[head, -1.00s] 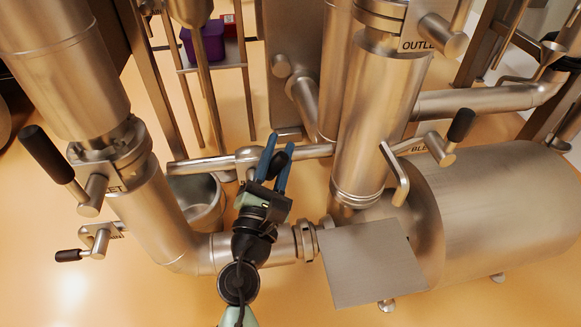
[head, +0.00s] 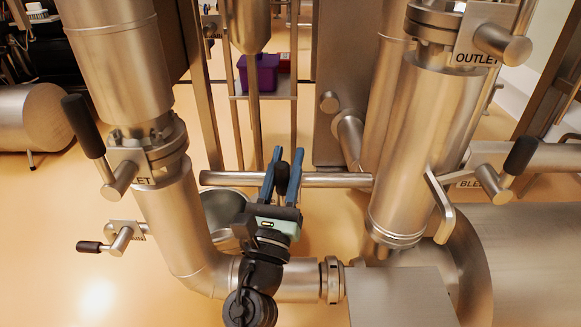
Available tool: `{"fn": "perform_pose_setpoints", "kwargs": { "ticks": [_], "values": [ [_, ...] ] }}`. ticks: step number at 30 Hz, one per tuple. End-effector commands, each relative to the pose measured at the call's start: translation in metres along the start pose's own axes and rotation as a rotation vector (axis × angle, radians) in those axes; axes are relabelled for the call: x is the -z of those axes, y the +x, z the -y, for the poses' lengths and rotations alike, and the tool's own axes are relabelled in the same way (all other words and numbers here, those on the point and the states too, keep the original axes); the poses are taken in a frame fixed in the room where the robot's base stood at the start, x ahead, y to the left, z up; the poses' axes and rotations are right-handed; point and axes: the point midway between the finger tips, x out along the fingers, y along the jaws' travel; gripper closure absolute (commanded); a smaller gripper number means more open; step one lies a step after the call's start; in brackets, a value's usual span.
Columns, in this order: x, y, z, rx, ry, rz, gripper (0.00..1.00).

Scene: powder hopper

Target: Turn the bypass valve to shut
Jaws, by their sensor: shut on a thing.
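My gripper (head: 280,165), with two blue fingers pointing up the picture, is at the thin horizontal pipe left of centre. It is shut on a black handle grip (head: 283,173), which shows between the fingers. I take this as the bypass valve's handle; no bypass label is readable. The horizontal pipe (head: 330,180) passes behind the fingers. A silver piece (head: 240,234) shows just left of my wrist; I cannot tell whether it belongs to this valve. The valve's body and most of its lever are hidden by my gripper.
The inlet lever (head: 84,127) and a smaller lever (head: 92,246) stand at left. The outlet valve (head: 500,45) and the bleed lever (head: 520,155) are at right. A metal bucket (head: 225,205) stands behind my gripper. A flat plate (head: 400,297) lies right of my arm.

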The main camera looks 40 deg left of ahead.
Motion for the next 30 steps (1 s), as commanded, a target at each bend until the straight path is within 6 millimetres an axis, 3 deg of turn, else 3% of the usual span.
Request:
{"fn": "perform_pose_setpoints", "kwargs": {
  "ticks": [3,17,18,22,30],
  "values": [
    [0.0002,-0.0021,-0.0108,-0.027,-0.018,0.003,1.00],
    [-0.0010,-0.0025,-0.0147,-0.037,-0.023,0.005,1.00],
    [-0.0010,-0.0025,-0.0147,-0.038,-0.023,0.005,0.65],
    [-0.0012,-0.0023,-0.0143,-0.037,-0.021,0.005,0.42],
    [-0.0016,-0.0014,-0.0110,-0.029,-0.020,0.007,0.41]
  ]
}}
